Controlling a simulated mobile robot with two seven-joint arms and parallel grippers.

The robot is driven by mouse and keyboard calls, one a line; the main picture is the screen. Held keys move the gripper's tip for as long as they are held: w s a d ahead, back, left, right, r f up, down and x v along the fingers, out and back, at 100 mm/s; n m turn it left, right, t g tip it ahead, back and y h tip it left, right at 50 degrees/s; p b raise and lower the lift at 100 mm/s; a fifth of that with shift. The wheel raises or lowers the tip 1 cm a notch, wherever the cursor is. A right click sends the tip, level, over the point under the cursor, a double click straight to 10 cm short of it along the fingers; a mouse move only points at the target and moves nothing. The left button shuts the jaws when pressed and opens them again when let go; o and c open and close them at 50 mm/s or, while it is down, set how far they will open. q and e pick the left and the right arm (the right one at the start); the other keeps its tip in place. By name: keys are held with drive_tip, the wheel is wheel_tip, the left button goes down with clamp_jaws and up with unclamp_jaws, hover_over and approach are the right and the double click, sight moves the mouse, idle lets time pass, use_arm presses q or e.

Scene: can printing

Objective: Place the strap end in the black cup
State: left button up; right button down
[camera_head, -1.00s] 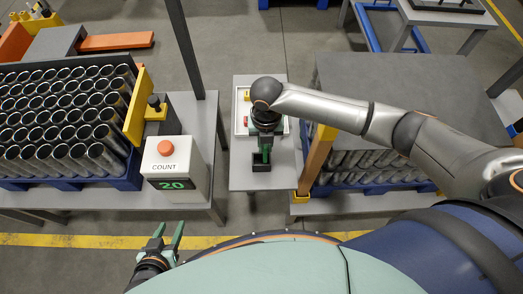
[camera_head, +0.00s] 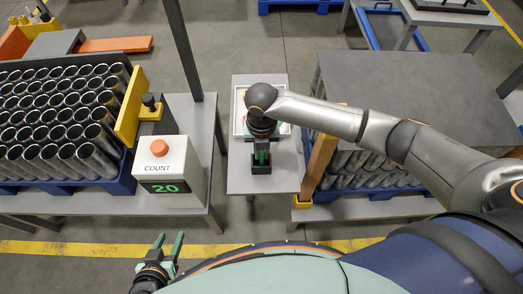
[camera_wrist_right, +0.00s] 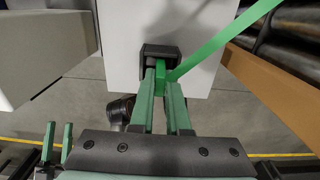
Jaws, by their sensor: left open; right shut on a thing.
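The black cup (camera_wrist_right: 161,52) stands on the narrow grey table near its front edge; it also shows in the head view (camera_head: 261,168). My right gripper (camera_wrist_right: 160,76) is shut on the end of the green strap (camera_wrist_right: 222,42), with its fingertips right at the cup's near side. The strap slants up to the right from the fingertips. The fingers hide part of the cup, and I cannot tell whether the strap end is inside it. In the head view, my right gripper (camera_head: 261,150) points down over the cup. My left gripper (camera_head: 166,246) is open and empty at the bottom.
A white tray (camera_head: 237,123) lies behind the cup. Left are the count box (camera_head: 168,172) reading 20 and a blue crate of metal cans (camera_head: 60,125). A brown post (camera_head: 318,165) and another crate of cans stand close on the right.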

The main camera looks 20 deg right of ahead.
drive_tip(key=c, duration=0.9)
unclamp_jaws()
drive_tip(key=shift+f, duration=0.1)
wheel_tip(320, 180, up, 12)
drive_tip(key=p, duration=0.1)
drive_tip(key=shift+r, duration=0.2)
